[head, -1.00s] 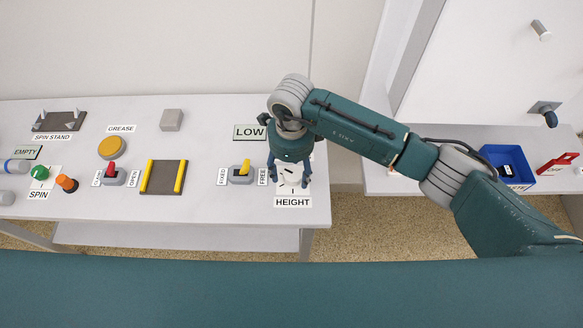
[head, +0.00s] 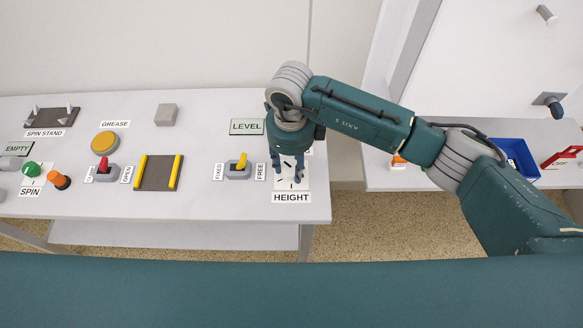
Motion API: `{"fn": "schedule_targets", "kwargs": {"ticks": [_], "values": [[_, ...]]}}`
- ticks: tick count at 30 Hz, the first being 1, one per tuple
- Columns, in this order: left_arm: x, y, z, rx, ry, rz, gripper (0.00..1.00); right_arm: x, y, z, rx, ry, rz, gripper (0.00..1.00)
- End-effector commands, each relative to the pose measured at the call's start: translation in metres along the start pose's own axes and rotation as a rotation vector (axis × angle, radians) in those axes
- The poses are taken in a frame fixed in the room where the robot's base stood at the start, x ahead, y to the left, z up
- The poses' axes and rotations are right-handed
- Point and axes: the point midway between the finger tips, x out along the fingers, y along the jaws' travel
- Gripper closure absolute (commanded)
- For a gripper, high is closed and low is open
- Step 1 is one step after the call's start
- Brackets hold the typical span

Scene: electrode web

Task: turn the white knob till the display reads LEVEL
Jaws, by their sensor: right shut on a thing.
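The white knob (head: 288,178) sits behind the HEIGHT label (head: 291,198) at the right end of the white bench. My right gripper (head: 288,168) points down over it and is shut on it, hiding much of the knob. The display (head: 248,127) left of the gripper reads LEVEL. My left gripper is not in view.
A yellow lever (head: 241,163) between FIXED and FREE labels stands just left of the knob. A dark pad with yellow bars (head: 158,173), a red lever (head: 103,166) and an orange knob (head: 59,180) lie further left. A blue bin (head: 516,158) is at right.

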Motion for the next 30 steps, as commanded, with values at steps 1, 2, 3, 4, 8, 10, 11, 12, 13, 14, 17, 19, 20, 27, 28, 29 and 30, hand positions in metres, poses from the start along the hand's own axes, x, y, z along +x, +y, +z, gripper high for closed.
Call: {"fn": "schedule_targets", "kwargs": {"ticks": [1, 2, 3, 4, 8, 10, 11, 12, 13, 14, 17, 19, 20, 27, 28, 29, 30], "values": [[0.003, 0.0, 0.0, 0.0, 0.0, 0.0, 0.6, -0.001, 0.0, 0.004, 0.012, -0.013, -0.002, 0.87], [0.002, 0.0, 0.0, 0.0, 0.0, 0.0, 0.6, -0.002, 0.0, 0.004, 0.018, -0.014, -0.002, 0.87], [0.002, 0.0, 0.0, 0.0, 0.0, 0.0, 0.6, -0.002, 0.0, 0.004, 0.021, -0.014, -0.002, 0.87], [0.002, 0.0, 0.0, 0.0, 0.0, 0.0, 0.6, -0.003, 0.0, 0.004, 0.022, -0.014, -0.002, 0.87], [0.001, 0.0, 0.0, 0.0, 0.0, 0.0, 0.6, -0.003, 0.0, 0.005, 0.021, -0.015, -0.002, 0.87], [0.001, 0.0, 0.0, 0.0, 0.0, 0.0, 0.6, -0.003, 0.0, 0.005, 0.02, -0.015, -0.002, 0.59], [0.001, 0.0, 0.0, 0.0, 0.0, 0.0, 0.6, -0.003, 0.0, 0.005, 0.02, -0.015, -0.002, 0.53], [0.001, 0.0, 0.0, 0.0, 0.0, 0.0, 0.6, -0.003, 0.0, 0.005, 0.02, -0.015, -0.002, 0.45], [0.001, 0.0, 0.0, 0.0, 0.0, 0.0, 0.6, -0.003, 0.0, 0.005, 0.019, -0.015, -0.002, 0.42], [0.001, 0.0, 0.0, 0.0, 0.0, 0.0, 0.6, -0.003, 0.0, 0.004, 0.019, -0.014, -0.002, 0.42], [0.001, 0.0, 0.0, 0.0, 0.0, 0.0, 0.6, -0.002, 0.0, 0.003, 0.02, -0.01, -0.001, 0.42], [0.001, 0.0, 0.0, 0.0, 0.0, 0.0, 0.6, -0.002, 0.0, 0.003, 0.02, -0.009, -0.001, 0.42], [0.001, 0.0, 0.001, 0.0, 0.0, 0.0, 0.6, -0.002, 0.0, 0.003, 0.02, -0.008, -0.001, 0.42], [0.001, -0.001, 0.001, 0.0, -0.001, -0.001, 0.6, -0.02, -0.001, 0.003, 0.018, -0.01, -0.003, 0.42], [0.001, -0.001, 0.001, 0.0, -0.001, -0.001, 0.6, -0.025, -0.001, 0.003, 0.018, -0.01, -0.004, 0.42], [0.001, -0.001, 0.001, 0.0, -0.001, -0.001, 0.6, -0.031, -0.002, 0.003, 0.018, -0.01, -0.005, 0.42], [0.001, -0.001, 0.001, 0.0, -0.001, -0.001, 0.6, -0.04, -0.001, 0.004, 0.019, -0.01, -0.004, 0.42]]}}
